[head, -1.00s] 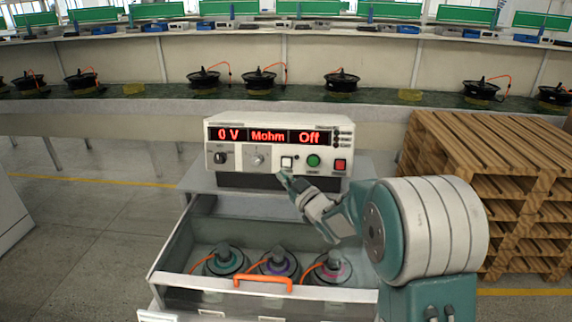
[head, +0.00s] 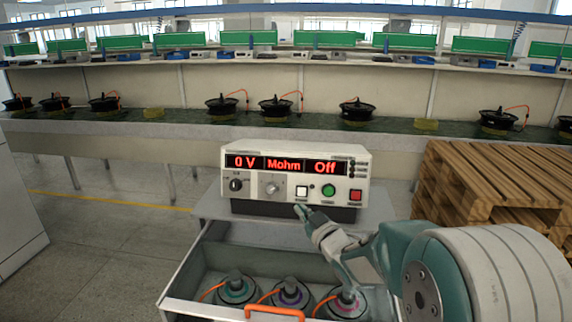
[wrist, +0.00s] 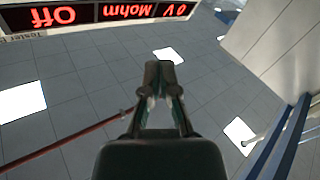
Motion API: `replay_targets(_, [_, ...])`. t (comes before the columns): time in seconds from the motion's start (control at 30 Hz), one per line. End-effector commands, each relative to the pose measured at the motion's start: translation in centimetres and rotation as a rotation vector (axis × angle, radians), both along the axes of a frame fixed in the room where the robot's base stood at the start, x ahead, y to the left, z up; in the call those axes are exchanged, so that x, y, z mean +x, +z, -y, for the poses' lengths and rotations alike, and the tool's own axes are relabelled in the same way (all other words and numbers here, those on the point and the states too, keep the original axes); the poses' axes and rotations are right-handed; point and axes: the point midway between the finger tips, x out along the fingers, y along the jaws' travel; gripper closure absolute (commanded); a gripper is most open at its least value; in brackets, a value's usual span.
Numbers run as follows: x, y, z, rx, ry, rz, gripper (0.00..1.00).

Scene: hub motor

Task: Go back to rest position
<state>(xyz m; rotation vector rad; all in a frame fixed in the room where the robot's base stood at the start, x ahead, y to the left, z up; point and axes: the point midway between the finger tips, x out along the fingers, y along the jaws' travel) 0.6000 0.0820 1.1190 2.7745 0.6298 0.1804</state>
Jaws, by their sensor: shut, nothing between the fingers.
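My gripper (head: 303,211) is shut and empty. In the head view it hangs in front of the tester, just below its button row, above the open drawer. In the wrist view my gripper (wrist: 158,75) shows its two fingers together at the tips. The white tester (head: 295,172) stands on a grey cabinet and reads 0 V, Mohm, Off in red. Its display also shows upside down at the top of the wrist view (wrist: 95,12). It has a white, a green and a red button. I cannot tell whether the fingertips touch anything; they look apart from the panel.
The open drawer (head: 190,272) with an orange handle (head: 274,312) holds three hub motors with coloured rings. Stacked wooden pallets (head: 480,190) stand close on the right. A long conveyor (head: 180,125) with several black motors runs behind. Grey floor is free at left.

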Motion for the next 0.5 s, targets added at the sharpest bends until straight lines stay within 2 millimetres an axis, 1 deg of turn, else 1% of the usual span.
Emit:
replay_targets(0.03, [-0.5,0.8,0.6,-0.012,-0.034,-0.022,1.0])
replay_targets(0.1, [-1.1,1.4,1.5,-0.028,-0.085,-0.067,1.0])
replay_targets(0.27, [-3.1,2.2,3.5,-0.054,-0.198,-0.178,1.0])
replay_targets(0.37, [-4.7,2.6,4.7,-0.062,-0.262,-0.249,1.0])
replay_targets(0.5, [-7.4,2.9,6.2,-0.067,-0.345,-0.354,1.0])
